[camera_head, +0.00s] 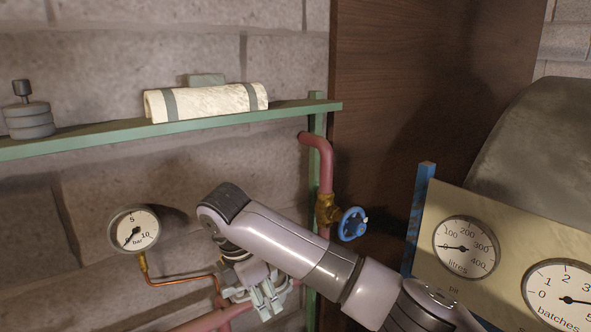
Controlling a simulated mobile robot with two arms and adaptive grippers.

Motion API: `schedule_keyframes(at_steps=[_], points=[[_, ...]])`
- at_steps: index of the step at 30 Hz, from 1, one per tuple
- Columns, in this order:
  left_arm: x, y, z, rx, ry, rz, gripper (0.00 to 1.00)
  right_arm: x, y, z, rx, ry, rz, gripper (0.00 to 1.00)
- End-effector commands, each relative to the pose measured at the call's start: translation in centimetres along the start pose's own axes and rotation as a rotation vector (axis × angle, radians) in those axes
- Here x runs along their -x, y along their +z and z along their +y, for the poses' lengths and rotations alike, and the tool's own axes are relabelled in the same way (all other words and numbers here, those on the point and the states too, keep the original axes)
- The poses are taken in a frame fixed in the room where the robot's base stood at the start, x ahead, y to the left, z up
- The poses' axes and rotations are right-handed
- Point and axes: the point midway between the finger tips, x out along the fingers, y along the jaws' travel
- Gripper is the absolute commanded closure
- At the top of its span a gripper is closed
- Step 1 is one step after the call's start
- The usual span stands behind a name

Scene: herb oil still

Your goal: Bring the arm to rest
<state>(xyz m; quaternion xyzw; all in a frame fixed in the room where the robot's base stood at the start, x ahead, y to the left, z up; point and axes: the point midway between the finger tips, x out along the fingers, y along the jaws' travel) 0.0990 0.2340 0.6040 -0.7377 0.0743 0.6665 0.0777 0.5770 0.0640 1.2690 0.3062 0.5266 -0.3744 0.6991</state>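My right arm (300,245) comes in from the lower right and reaches across the lower middle of the head view. Its wrist bends down at the left end. My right gripper (266,301) hangs below that wrist with its fingers pointing down, in front of the pipes. I see nothing held in it, but the small, dark view does not show whether the fingers are open or shut. My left gripper is not in view.
A blue valve wheel (352,223) on a red pipe (326,165) is close behind my arm. A bar gauge (134,229) is left of the gripper. A green shelf (100,132) holds a rolled cloth (205,101) and weights (29,121). A gauge panel (505,240) stands at right.

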Motion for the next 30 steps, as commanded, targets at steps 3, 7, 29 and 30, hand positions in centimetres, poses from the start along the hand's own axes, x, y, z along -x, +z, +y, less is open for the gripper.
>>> schedule_keyframes(at_steps=[3, 7, 29, 30], points=[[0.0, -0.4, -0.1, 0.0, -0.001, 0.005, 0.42, -2.3, -2.2, -0.8, -0.024, 0.009, 0.068, 0.69], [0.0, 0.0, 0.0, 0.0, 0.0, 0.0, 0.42, -5.0, -4.6, -1.9, -0.081, 0.024, 0.159, 0.69], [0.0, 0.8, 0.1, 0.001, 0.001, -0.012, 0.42, -21.7, -7.1, -22.1, -1.346, -0.018, 0.603, 0.69], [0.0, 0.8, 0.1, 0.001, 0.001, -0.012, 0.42, -22.3, -6.4, -23.8, -1.422, -0.019, 0.587, 0.69]])
